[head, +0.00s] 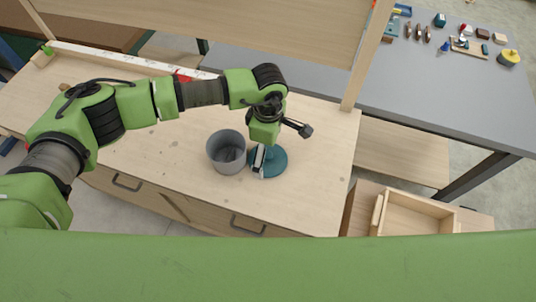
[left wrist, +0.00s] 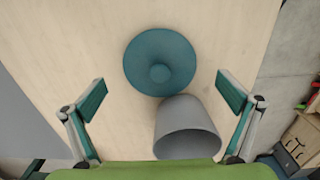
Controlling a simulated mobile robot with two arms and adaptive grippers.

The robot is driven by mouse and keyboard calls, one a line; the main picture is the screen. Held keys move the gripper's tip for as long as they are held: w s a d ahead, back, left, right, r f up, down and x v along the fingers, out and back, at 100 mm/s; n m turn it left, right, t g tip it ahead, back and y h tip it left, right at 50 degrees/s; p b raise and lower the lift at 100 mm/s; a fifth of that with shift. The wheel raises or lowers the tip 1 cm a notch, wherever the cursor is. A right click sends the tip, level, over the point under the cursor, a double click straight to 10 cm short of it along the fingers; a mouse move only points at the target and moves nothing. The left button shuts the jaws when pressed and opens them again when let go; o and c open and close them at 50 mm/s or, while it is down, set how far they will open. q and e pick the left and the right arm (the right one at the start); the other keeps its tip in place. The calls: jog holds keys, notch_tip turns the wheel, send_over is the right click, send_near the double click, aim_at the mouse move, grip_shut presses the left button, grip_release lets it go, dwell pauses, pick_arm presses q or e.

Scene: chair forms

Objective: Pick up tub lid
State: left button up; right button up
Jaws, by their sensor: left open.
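The tub lid (head: 276,162) is a round teal disc lying on the wooden workbench, just right of the grey tub. In the left wrist view the lid (left wrist: 160,50) shows whole, with a round knob in its middle. The grey tub (head: 226,153) stands upright and open beside it; it also shows in the left wrist view (left wrist: 187,130). My left gripper (head: 281,146) is open and empty above the lid, covering part of it in the head view. In the left wrist view the lid lies beyond and between the spread fingertips (left wrist: 164,92). My right gripper is not in view.
The workbench top (head: 318,185) is clear right of the lid. A wooden upright (head: 368,55) and shelf panel stand at its back. A grey table (head: 440,90) with small tools is at the right. An open wooden box (head: 415,215) sits at the lower right.

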aim_at(268, 157)
pick_arm(q)
jog(key=shift+f, duration=1.3)
jog(key=c, duration=1.4)
jog(key=shift+s+a, duration=0.1)
jog(key=shift+s, duration=0.15)
jog(key=c, duration=0.5)
